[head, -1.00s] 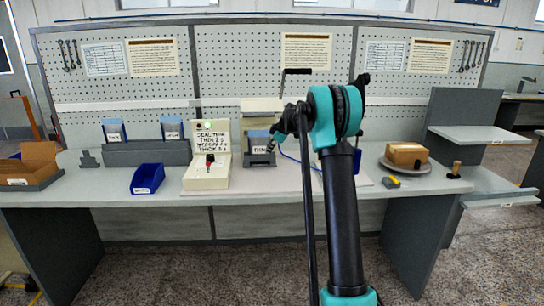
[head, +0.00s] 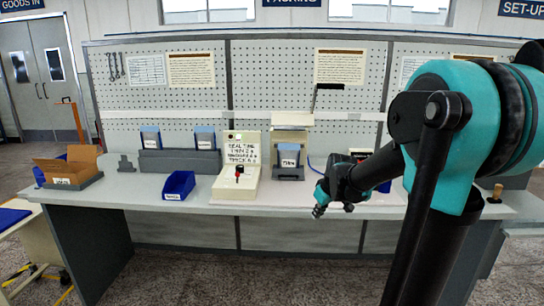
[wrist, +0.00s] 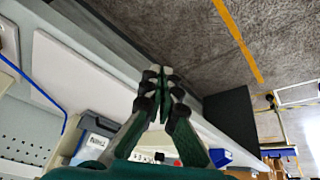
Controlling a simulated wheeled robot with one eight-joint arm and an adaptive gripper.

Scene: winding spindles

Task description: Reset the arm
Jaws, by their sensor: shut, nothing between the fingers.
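My arm, teal and black, rises on the right of the head view and reaches left. My gripper (head: 319,211) hangs at the front edge of the workbench (head: 140,197), pointing down and left. In the wrist view my gripper (wrist: 163,78) has its fingers together with nothing between them. Floor shows beyond the fingertips, and the bench edge runs behind them. My arm hides the right part of the bench.
A sealer box with a red knob (head: 238,178) and a press-like stand holding a blue-grey packet (head: 289,158) are left of my gripper. A blue bin (head: 179,184) and a cardboard box (head: 72,166) stand farther left. Floor before the bench is clear.

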